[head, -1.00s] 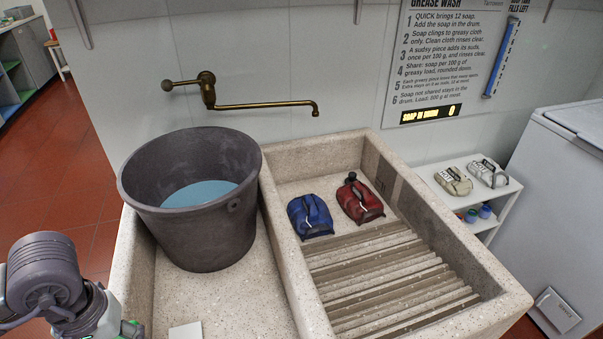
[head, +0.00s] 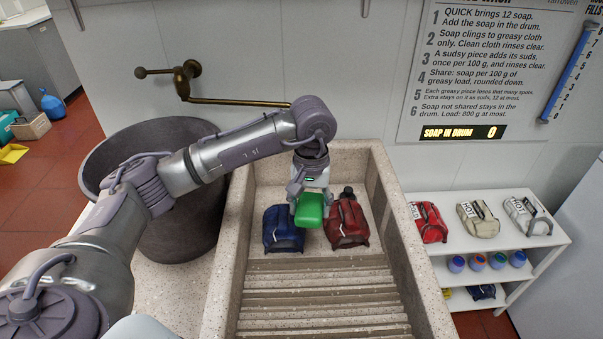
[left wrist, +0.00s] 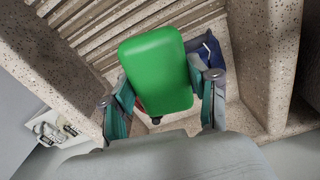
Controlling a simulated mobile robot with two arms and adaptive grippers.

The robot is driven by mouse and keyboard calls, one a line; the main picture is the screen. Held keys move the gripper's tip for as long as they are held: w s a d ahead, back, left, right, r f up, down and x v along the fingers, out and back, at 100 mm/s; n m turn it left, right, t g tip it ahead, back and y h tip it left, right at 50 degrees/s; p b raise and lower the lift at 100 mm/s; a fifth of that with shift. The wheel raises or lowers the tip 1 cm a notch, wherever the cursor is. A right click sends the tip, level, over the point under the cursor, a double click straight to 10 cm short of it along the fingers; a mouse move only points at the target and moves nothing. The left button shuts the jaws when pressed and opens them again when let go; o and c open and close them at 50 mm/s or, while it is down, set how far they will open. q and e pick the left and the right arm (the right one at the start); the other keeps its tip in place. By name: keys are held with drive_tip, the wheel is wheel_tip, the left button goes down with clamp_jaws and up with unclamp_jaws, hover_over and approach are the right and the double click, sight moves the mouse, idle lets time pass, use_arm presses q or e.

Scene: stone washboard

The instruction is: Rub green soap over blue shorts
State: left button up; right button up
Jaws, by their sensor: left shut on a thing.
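My left gripper (head: 309,192) is shut on the green soap (head: 309,211) and holds it, pointing down, above the washboard basin. In the left wrist view the green soap (left wrist: 157,70) sits between the two fingers and hides much of what lies behind it. The blue shorts (head: 283,232), a folded dark blue bundle, lie in the flat upper part of the basin, just left of the soap in the head view. A blue edge also shows beside the soap in the left wrist view (left wrist: 206,50). The soap appears apart from the shorts. My right gripper is out of view.
A red bundle (head: 347,224) lies right of the blue one in the stone basin (head: 391,228). Ridges (head: 320,297) fill the near part. A dark bucket (head: 110,170) stands left, behind my arm. A white shelf (head: 545,245) at right holds more bundles.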

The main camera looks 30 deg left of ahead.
use_arm(q)
drive_tip(key=w+a+n, duration=0.3)
drive_tip(key=w+a, duration=0.2)
drive_tip(key=w, duration=0.2)
drive_tip(key=n+b, duration=0.4)
hover_over(283, 206)
wheel_tip(283, 206, down, 10)
drive_tip(key=shift+f+b, duration=0.6)
drive_tip(key=shift+f, duration=0.25)
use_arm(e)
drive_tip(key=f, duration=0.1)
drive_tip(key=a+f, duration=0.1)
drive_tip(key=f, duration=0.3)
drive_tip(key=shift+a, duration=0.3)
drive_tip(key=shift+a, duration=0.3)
use_arm(q)
drive_tip(key=shift+f+b, duration=0.45)
drive_tip(key=shift+f, duration=0.15)
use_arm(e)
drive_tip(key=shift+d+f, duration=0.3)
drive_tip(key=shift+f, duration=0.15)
use_arm(q)
drive_tip(key=shift+f, duration=0.35)
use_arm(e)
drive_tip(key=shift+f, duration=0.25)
use_arm(q)
drive_tip(key=shift+r, duration=0.1)
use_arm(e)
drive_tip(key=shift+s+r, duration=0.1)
